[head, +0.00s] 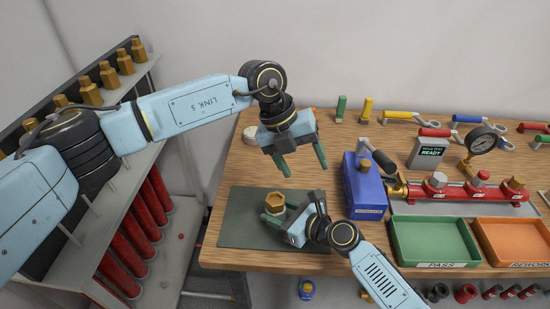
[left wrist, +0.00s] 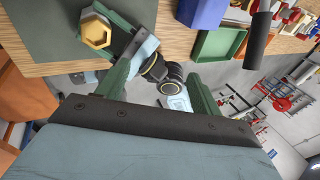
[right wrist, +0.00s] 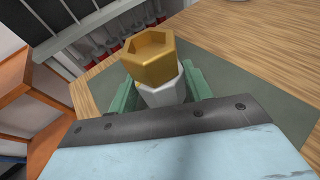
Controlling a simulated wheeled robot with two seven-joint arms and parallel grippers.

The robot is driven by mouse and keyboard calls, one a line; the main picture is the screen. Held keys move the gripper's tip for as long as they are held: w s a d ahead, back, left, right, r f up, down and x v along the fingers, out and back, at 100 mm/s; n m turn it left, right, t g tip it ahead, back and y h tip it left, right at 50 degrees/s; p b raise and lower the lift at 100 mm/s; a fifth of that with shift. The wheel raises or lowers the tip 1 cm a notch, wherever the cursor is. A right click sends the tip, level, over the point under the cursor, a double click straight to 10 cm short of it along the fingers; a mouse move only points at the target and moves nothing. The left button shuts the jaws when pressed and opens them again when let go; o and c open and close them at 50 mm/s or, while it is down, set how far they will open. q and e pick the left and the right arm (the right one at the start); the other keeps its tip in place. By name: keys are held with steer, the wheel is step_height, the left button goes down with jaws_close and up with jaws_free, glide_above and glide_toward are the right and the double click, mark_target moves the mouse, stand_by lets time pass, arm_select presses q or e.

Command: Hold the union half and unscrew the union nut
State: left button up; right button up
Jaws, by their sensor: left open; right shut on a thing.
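The union stands upright on the dark green mat (head: 240,225). Its brass hexagonal union nut (head: 275,200) is on top, and it also shows in the left wrist view (left wrist: 97,31). In the right wrist view the nut (right wrist: 150,58) sits on the pale grey union half (right wrist: 164,93). My right gripper (head: 274,211) is shut on the union half, below the nut, with a green finger on each side. My left gripper (head: 301,163) is open and empty, above and beyond the nut, fingers pointing down. The lower part of the union half is hidden by the right gripper.
A blue box (head: 362,185) stands right of the mat, beside a red manifold (head: 460,190) with a gauge (head: 480,143). A green tray (head: 430,240) and an orange tray (head: 512,240) lie at the front right. Loose valve handles line the back edge.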

mark_target(275, 200)
arm_select(q)
steer(key=a+m+t+y, duration=0.1)
steer(key=a+y, duration=0.4)
steer(key=a, duration=0.1)
arm_select(e)
steer(key=shift+f, duration=0.1)
arm_select(q)
steer(key=f, duration=1.1)
steer(key=shift+s+d+f, duration=0.1)
steer(key=shift+d+f, duration=0.1)
steer(key=shift+f, duration=0.05)
